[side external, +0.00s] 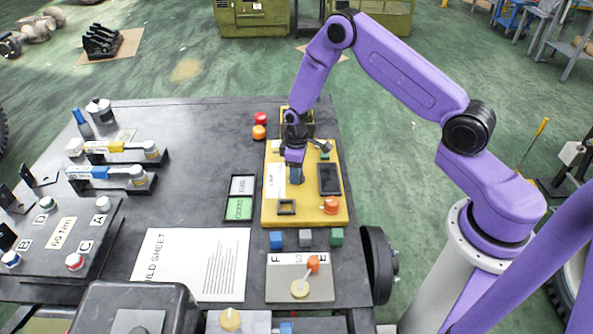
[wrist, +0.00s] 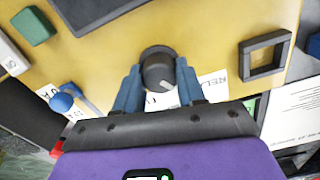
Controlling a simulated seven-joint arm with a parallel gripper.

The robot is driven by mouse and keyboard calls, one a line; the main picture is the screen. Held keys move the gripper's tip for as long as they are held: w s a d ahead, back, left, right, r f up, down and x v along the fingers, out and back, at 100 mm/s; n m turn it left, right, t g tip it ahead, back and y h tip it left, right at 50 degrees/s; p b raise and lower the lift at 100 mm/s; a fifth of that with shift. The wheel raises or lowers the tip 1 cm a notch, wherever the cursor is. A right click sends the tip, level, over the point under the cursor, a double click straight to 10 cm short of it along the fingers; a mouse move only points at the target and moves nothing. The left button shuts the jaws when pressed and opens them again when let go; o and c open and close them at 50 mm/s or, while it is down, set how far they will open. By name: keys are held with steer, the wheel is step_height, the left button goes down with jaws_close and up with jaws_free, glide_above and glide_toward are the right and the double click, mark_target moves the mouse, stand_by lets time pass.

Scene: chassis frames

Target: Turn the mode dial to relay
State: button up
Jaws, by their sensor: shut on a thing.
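The mode dial (wrist: 158,65) is a dark round knob on the yellow panel (side external: 278,212). A pale pointer mark on it faces the lower right in the wrist view, toward a white label (wrist: 213,84) partly reading "RELA". The rest of the label is hidden by my finger. My gripper (side external: 296,178) points down over the panel. In the wrist view its two blue fingers are shut on the dial from left and right. In the side view the dial is hidden by my gripper.
A dark rectangular screen (side external: 329,179) and an orange knob (side external: 330,206) are on the same panel. A small square frame (wrist: 265,55) is right of the dial in the wrist view. Several small coloured blocks line the panel's near edge, including a green one (side external: 336,237).

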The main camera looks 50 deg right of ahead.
steer(key=shift+w+a+n, duration=0.1)
steer(key=shift+n, duration=1.1)
steer(key=o, duration=1)
steer(key=shift+o, duration=0.2)
step_height(320, 180, up, 18)
steer(key=shift+f, duration=0.25)
